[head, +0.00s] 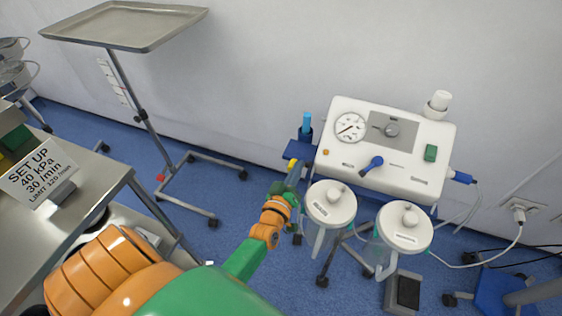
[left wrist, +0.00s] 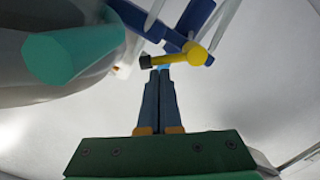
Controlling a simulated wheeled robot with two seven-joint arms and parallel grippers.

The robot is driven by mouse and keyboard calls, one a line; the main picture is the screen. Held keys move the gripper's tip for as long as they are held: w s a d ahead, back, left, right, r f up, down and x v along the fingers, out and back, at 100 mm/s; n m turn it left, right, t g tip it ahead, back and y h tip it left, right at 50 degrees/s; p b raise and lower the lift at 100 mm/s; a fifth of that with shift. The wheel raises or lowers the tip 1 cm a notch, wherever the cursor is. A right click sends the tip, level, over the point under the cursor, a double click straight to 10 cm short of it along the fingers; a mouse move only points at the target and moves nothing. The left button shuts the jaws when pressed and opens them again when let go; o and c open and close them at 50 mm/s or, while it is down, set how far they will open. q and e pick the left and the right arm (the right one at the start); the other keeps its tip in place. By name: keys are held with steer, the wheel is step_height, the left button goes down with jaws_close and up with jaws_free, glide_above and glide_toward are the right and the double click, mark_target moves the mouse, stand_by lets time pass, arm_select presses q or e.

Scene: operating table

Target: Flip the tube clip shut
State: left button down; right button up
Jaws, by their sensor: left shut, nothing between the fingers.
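A yellow lever with a black end, which looks like the tube clip's moving part, shows in the left wrist view (left wrist: 188,56) beside a blue bracket (left wrist: 198,22). In the head view a small yellow piece (head: 293,162) shows at the blue bracket (head: 299,149) left of the suction unit. My left gripper (head: 293,173) is at this yellow piece, with its fingers together and empty. In the left wrist view its fingertips (left wrist: 160,70) are just below the lever, touching or nearly so; I cannot tell which. My right gripper is not in view.
A tray stand (head: 125,24) and a steel table with a sign (head: 38,172) are at left.

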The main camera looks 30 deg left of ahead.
arm_select(q)
steer(key=shift+w+d+f+m, duration=0.15)
steer(key=shift+d+f+m, duration=0.15)
steer(key=shift+d+f, duration=0.15)
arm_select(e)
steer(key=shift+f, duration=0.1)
arm_select(q)
steer(key=shift+d, duration=0.15)
stand_by(0.5)
